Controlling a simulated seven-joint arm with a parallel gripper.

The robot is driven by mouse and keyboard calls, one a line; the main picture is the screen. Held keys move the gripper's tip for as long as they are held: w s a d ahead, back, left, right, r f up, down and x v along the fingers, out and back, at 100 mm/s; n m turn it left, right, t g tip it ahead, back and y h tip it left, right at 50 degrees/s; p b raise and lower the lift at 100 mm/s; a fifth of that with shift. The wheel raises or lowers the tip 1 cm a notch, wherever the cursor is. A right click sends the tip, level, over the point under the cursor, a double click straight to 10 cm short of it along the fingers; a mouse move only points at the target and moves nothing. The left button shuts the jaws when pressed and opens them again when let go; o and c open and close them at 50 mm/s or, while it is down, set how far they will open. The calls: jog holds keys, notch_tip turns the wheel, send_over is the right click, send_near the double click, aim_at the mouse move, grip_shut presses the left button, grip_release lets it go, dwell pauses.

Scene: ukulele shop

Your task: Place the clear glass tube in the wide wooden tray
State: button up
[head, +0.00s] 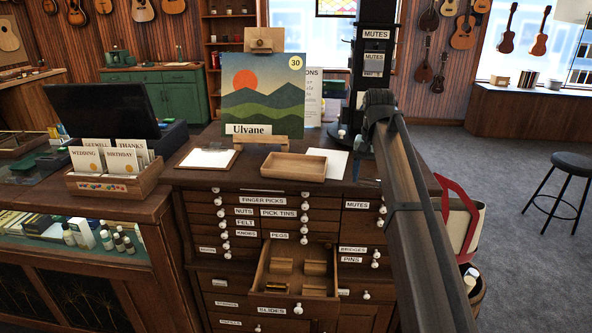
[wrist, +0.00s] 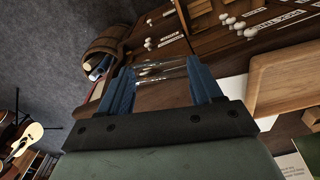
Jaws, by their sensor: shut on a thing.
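The clear glass tube (wrist: 160,72) shows in the wrist view as a thin, shiny, see-through piece lying crosswise between the fingertips. My gripper (wrist: 160,68) has blue fingers and is shut on the tube. The wide wooden tray (head: 293,167) is a shallow, light-wood, empty tray on top of the dark cabinet in the head view. It also shows at the right in the wrist view (wrist: 284,80), to the right of my gripper and apart from it. In the head view I cannot make out my fingers or the tube.
An open drawer labelled SLIDES (head: 259,284) holds several wooden blocks. Behind the tray stands a landscape picture (head: 263,90) on an easel. A clipboard (head: 208,158) lies left of the tray, and white paper (head: 334,162) lies right of it. A card box (head: 112,184) stands further left.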

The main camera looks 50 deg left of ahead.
jog(key=s+a+r+n, duration=0.1)
jog(key=s+a+r, duration=0.1)
jog(key=a, duration=0.5)
jog(key=s+a+r, duration=0.2)
jog(key=s+a, duration=0.1)
jog(key=a, duration=0.5)
notch_tip(320, 180, up, 3)
send_over(295, 169)
jog(key=shift+n, duration=0.3)
jog(key=shift+w+f, duration=0.1)
jog(key=shift+f, duration=4.45)
jog(key=shift+f, duration=0.2)
jog(key=o, duration=1)
notch_tip(295, 169, up, 12)
jog(key=shift+r, duration=0.2)
